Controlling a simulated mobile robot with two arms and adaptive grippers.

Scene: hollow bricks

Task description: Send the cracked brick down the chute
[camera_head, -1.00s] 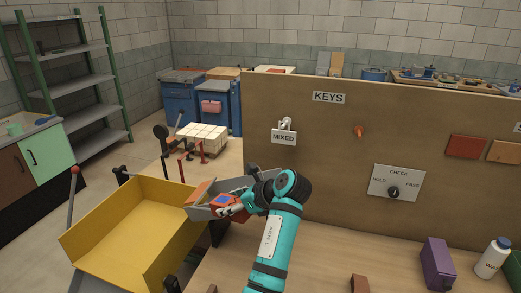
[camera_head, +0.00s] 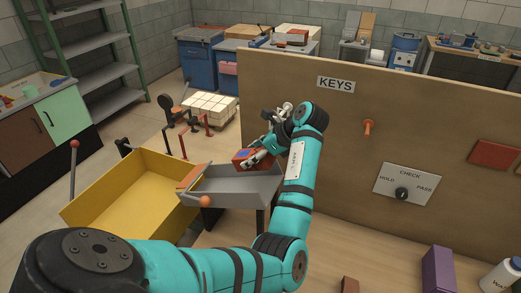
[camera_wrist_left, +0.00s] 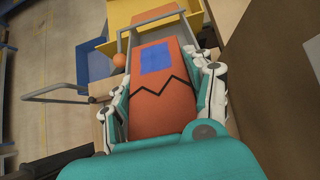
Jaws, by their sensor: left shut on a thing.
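My left gripper (camera_head: 256,153) is shut on the cracked brick (camera_head: 241,157) at the upper end of the grey chute (camera_head: 240,185). In the left wrist view the brick (camera_wrist_left: 163,100) is orange-red, with a blue patch and a black zigzag crack line, and lies between the two fingers (camera_wrist_left: 165,95). The brick appears above or at the chute's back edge; whether it touches the chute cannot be told. The chute has an orange flap (camera_head: 192,176) at its left end, beside a yellow bin (camera_head: 140,195). My right gripper is not in view.
A brown board (camera_head: 330,130) with a KEYS sign (camera_head: 336,84) stands right behind my arm. A CHECK panel (camera_head: 407,186) with a knob is on it. A purple block (camera_head: 437,270) and a white bottle (camera_head: 500,277) stand at the right front. A lever (camera_head: 73,165) stands left of the bin.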

